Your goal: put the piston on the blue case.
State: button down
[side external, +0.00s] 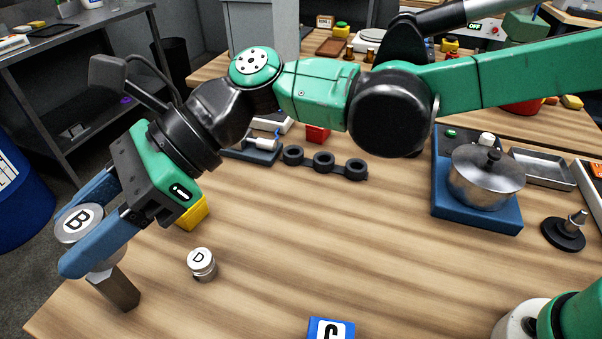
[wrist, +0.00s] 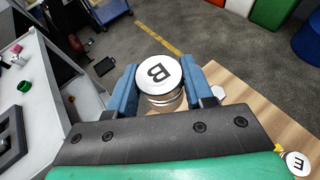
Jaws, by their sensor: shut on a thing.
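My gripper (side external: 78,238) is shut on a silver round piston (side external: 80,221) with a white top marked B, at the left end of the table. In the wrist view the piston (wrist: 160,83) sits between the two blue fingers, with its ringed metal side showing below the marked top. A blue block marked with a letter (side external: 331,328), perhaps the blue case, shows at the bottom edge of the side view, partly cut off.
A dark hexagonal metal post (side external: 119,290) is just below the held piston; I cannot tell whether they touch. A yellow block (side external: 192,213) is behind my gripper. Black rings (side external: 324,162) lie mid-table. A steel pot (side external: 486,180) is at the right. The front middle is mostly clear.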

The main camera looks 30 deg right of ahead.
jog(key=w+d+r+m+t+h, duration=0.2)
jog(key=w+d+m+t, duration=0.25)
jog(key=d, duration=0.45)
jog(key=w+d+r+m+t+h, duration=0.15)
jog(key=w+d+m+t, duration=0.3)
jog(key=d, duration=0.45)
jog(key=w+d+r+m+t+h, duration=0.1)
jog(key=w+d+r+m+t, duration=0.25)
jog(key=d, duration=0.65)
jog(key=d+m+t+h, duration=0.3)
jog(key=d+m+h, duration=0.15)
jog(key=d, duration=0.65)
jog(key=s+a+f+n+g+y, duration=0.2)
jog(key=a+n+g+y, duration=0.3)
jog(key=a, duration=1)
jog(key=s+a+f+n+g+y, duration=0.25)
jog(key=a+n+g+y, duration=0.35)
jog(key=a, duration=0.9)
jog(key=s+a+f+n+g, duration=0.1)
jog(key=s+a+n, duration=0.1)
jog(key=s+a, duration=0.1)
jog(key=s+a+n+g+h, duration=0.1)
jog(key=s+a+n+g, duration=0.1)
jog(key=s+a, duration=0.1)
jog(key=s+a+f+n+g+h, duration=0.1)
jog(key=s+a+n+g, duration=0.1)
jog(key=s+a, duration=0.1)
jog(key=shift+a+f, duration=0.3)
jog(key=shift+a, duration=0.1)
